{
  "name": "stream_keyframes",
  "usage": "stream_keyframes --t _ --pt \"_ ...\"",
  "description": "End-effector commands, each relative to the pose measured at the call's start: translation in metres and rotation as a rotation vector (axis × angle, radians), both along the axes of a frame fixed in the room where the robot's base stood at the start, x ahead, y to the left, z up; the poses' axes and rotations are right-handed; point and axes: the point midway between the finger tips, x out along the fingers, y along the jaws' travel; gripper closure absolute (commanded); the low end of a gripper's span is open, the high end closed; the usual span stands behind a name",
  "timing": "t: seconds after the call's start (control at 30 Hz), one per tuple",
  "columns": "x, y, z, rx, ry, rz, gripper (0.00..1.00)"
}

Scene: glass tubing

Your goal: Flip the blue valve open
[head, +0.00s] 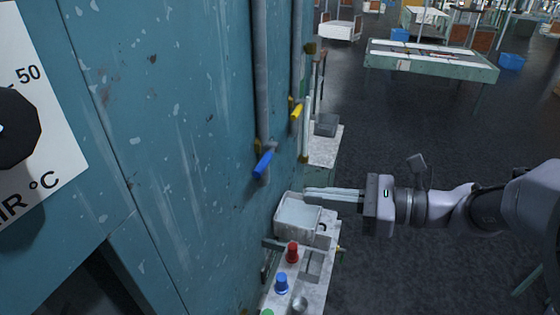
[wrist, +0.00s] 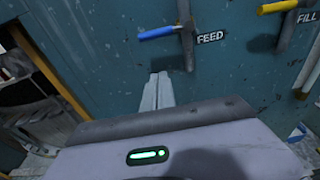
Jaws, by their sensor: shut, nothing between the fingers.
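The blue valve handle (head: 263,164) sits at the lower end of a grey vertical pipe on the teal wall in the head view. In the wrist view the blue handle (wrist: 155,33) lies nearly level, pointing left from its pipe, beside a label reading FEED (wrist: 210,37). My gripper (head: 308,194) is shut and empty, to the right of and lower than the blue handle in the head view. In the wrist view my gripper (wrist: 159,78) points at the wall below the blue handle, apart from it.
A yellow handle (head: 296,112) is on the neighbouring pipe, labelled FILL (wrist: 306,17). Below my gripper, a narrow bench carries a grey box (head: 298,214), a red knob (head: 292,252) and a blue knob (head: 281,283). A large dial (head: 22,128) is at the left.

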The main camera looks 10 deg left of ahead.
Motion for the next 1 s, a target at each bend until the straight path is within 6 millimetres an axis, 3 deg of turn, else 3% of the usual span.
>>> stream_keyframes --t 0.27,0.7,0.8,1.0 --pt "0.000 0.013 -0.001 -0.001 0.000 0.004 1.00" --pt "0.007 0.101 -0.009 -0.002 -0.001 0.002 1.00" --pt "0.007 0.095 0.010 -0.002 -0.003 -0.001 1.00" --pt "0.007 0.092 0.024 -0.002 -0.001 0.000 1.00"
